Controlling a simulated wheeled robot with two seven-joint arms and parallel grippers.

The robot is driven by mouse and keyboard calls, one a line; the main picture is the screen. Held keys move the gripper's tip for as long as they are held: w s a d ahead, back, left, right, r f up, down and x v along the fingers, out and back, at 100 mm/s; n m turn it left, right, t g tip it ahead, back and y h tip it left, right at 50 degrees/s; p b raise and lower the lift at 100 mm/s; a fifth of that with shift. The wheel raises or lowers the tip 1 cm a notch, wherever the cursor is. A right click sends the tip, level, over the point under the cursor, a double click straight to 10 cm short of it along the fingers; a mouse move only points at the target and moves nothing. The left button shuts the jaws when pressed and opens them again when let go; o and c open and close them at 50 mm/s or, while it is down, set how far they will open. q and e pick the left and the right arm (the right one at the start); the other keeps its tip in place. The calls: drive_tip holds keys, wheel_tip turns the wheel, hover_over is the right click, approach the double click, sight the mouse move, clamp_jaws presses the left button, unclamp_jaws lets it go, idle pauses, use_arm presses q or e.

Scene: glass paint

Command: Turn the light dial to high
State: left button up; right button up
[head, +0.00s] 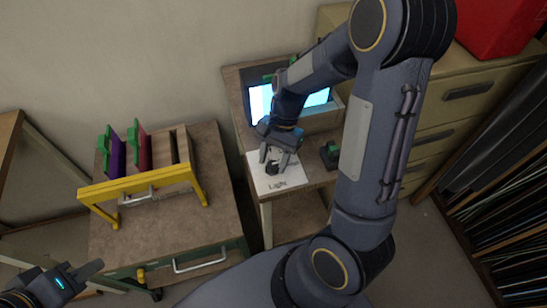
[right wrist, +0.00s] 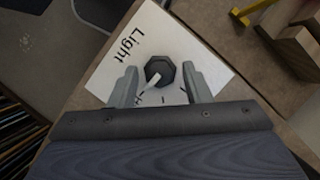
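The light dial is a dark, faceted knob (head: 271,167) on a white card (head: 290,179) marked "Light". In the right wrist view the knob (right wrist: 161,70) has a pale pointer directed down-left, and tick marks show below it on the card (right wrist: 113,70). My right gripper (head: 273,164) is over the card. In the right wrist view its open fingers (right wrist: 159,74) stand on either side of the knob, with visible gaps. Part of the scale is hidden by my gripper. My left gripper (head: 88,271) is at the lower left, away from the dial, partly out of frame.
A lit screen box (head: 260,103) stands behind the card, and a small dark green-topped object (head: 330,154) is to its right. A yellow-framed rack (head: 130,185) with coloured panels stands on the left table (head: 190,230). Drawers (head: 440,125) stand at right.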

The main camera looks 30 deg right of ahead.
drive_tip(key=shift+o, duration=0.3)
drive_tip(key=v, duration=0.7)
drive_tip(key=shift+r, duration=0.35)
drive_tip(key=shift+d, duration=0.1)
drive_tip(key=s+a+r+n+t, duration=0.2)
drive_tip(key=s+r+n+t, duration=0.2)
drive_tip(key=s+n, duration=0.1)
drive_tip(key=s+a+r+n+t, duration=0.2)
drive_tip(key=s+r+n+t, duration=0.1)
drive_tip(key=s, duration=0.5)
drive_tip(key=shift+s+a+r+n+t, duration=0.2)
drive_tip(key=shift+s+r+n+t, duration=0.25)
drive_tip(key=shift+n, duration=0.75)
drive_tip(key=shift+w+f, duration=0.1)
drive_tip(key=shift+w, duration=0.05)
